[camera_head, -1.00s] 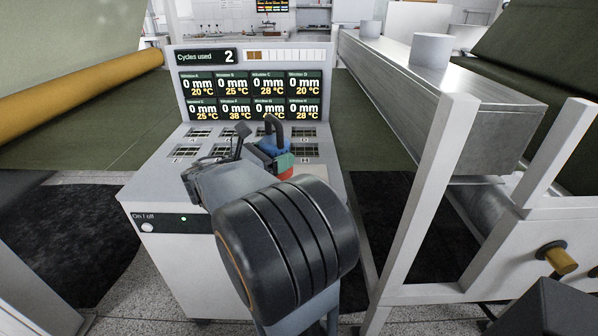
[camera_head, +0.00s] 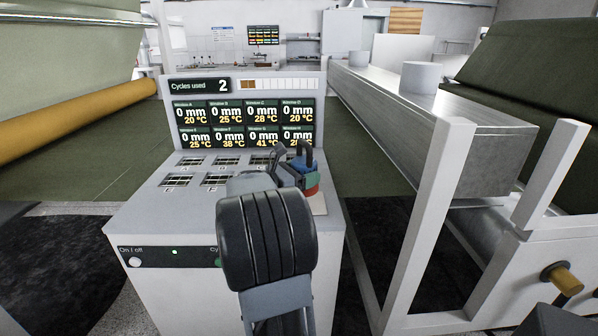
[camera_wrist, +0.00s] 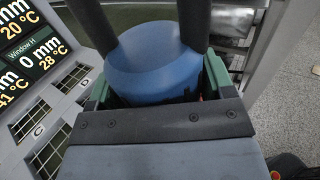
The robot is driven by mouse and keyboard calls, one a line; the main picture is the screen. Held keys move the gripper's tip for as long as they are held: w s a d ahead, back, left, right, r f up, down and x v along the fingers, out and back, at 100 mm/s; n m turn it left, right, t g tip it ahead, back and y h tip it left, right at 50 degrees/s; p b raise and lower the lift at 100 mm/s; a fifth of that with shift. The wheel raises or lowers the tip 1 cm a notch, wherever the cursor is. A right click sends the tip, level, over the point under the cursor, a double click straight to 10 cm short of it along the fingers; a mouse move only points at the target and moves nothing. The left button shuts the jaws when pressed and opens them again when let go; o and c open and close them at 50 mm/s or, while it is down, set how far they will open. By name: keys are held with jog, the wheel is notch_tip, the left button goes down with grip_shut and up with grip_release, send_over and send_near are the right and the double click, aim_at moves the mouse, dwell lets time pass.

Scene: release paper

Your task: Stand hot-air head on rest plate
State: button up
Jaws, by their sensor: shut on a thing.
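The hot-air head (camera_head: 302,163) has a blue body, a red lower part and a dark arched loop above it. My gripper (camera_head: 298,174) is shut on it near the console's right edge. In the wrist view, the blue body (camera_wrist: 155,62) sits between the green-edged jaws of my gripper (camera_wrist: 158,82), with dark uprights rising behind it. A small pale plate (camera_head: 319,206), which looks like the rest plate, lies on the console just below and right of the head. I cannot tell whether the head touches it. My arm hides part of the console there.
The white console (camera_head: 150,215) has several gridded windows (camera_head: 190,162) and an upright display (camera_head: 240,110) behind them. A white frame post (camera_head: 435,215) and a long metal beam (camera_head: 470,150) stand to the right. An orange roller (camera_head: 80,120) is at left.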

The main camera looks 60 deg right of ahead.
jog(key=shift+w+d+f, duration=0.2)
jog(key=shift+d+f, duration=0.4)
jog(key=shift+f, duration=0.15)
jog(key=shift+w+d+f, duration=0.15)
jog(key=shift+d+f, duration=0.45)
jog(key=shift+f, duration=0.1)
jog(key=shift+f+b, duration=0.5)
jog(key=shift+f, duration=0.95)
jog(key=shift+f, duration=0.1)
jog(key=o, duration=1.8)
jog(key=shift+f, duration=0.15)
jog(key=v, duration=1.2)
jog(key=shift+p, duration=0.3)
